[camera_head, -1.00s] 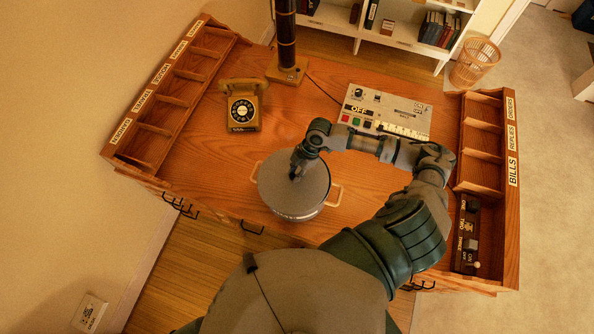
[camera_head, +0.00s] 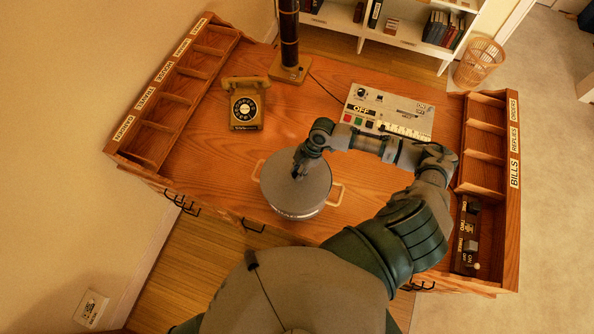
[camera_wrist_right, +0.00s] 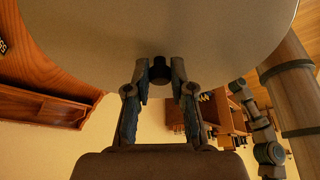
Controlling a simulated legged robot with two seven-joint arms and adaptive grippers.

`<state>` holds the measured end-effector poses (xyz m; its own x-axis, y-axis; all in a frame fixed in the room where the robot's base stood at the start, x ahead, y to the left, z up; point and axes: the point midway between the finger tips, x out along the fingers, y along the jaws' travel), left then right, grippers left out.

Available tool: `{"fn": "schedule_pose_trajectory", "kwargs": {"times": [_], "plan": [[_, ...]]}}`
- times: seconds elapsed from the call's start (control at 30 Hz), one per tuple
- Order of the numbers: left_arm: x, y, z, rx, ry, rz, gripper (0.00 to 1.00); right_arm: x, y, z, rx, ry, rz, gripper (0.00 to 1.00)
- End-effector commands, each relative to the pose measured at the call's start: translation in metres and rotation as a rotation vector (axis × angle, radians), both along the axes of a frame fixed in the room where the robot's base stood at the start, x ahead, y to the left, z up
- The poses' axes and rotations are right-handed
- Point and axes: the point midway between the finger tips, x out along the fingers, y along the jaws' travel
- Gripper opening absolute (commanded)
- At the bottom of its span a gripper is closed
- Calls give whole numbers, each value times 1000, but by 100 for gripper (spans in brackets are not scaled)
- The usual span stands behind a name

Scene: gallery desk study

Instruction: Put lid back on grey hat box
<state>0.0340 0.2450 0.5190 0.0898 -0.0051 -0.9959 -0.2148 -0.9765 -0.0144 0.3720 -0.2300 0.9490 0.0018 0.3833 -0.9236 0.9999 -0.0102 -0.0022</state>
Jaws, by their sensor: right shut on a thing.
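The grey hat box (camera_head: 298,213) stands near the front edge of the desk, with tan handles at its sides. Its round grey lid (camera_head: 284,191) covers the top as seen from my head. My right gripper (camera_head: 299,174) is over the lid, shut on its dark knob. In the right wrist view, the two fingers close on the black knob (camera_wrist_right: 160,70), and the pale lid (camera_wrist_right: 160,22) fills the top. Whether the lid sits fully down on the box, I cannot tell. My left gripper is not in view.
A yellow rotary telephone (camera_head: 246,104) stands left of centre on the desk (camera_head: 205,160). A control panel (camera_head: 388,112) is at the back right. Open sorting compartments line the left (camera_head: 165,105) and right (camera_head: 484,145) sides. A dark column (camera_head: 289,40) rises at the back.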

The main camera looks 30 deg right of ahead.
Motion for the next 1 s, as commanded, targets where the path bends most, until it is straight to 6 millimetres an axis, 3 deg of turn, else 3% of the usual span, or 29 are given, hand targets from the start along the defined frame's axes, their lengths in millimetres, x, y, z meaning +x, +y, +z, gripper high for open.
{"fn": "schedule_pose_trajectory", "kwargs": {"times": [1.0], "plan": [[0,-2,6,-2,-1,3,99,0,-3,-1,0,0,1,0]]}}
